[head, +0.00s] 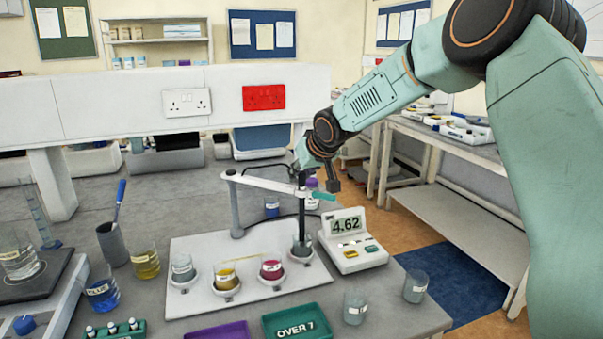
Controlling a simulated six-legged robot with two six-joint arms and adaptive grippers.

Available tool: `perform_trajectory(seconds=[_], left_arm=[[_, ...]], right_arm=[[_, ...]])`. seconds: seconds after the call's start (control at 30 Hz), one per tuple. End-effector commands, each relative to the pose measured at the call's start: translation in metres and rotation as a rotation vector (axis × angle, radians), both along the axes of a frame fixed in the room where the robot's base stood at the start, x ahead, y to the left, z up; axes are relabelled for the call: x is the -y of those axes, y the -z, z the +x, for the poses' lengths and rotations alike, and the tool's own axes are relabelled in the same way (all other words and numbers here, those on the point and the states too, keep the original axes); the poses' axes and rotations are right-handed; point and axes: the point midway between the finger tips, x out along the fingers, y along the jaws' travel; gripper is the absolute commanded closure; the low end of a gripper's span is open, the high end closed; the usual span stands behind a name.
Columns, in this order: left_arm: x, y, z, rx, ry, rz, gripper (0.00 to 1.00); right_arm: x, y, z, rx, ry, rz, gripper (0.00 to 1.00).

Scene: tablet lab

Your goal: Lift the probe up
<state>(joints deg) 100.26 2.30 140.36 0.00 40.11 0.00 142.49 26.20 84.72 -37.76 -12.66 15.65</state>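The dark upright probe (302,215) hangs at the end of a white swing arm (262,183) on a grey post. Its lower end is inside a small beaker of grey liquid (301,248) at the right end of the white board. A meter (352,240) right of it reads 4.62. My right gripper (315,180) is at the top of the probe, beside the swing arm's end. Its fingers are small and partly merge with the dark probe, so whether they grip it is unclear. My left gripper is not in view.
More cups, grey, yellow and magenta (271,269), stand along the white board (200,302). A purple tray and a green "OVER 7" tray (297,323) lie in front. Beakers stand left and right, including a clear one (415,286) near the bench's right edge.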

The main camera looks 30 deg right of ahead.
Motion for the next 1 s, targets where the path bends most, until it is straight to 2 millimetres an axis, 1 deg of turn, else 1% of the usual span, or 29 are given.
perform_trajectory(seconds=[0.03, 0.2, 0.3, 0.83, 1.0], left_arm=[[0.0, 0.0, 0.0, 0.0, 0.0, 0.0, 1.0], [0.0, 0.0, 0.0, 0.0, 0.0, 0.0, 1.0], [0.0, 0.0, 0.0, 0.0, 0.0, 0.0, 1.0], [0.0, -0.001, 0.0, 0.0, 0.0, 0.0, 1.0], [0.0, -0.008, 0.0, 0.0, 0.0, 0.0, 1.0]], right_arm=[[0.0, 0.0, 0.0, 0.0, 0.001, 0.001, 0.79], [0.0, 0.0, 0.0, 0.0, 0.001, 0.001, 0.93], [0.0, 0.0, 0.0, -0.001, 0.001, 0.001, 1.0], [0.0, -0.002, 0.0, 0.003, 0.001, 0.0, 1.0], [0.0, -0.011, 0.001, 0.004, 0.001, 0.001, 1.0]])
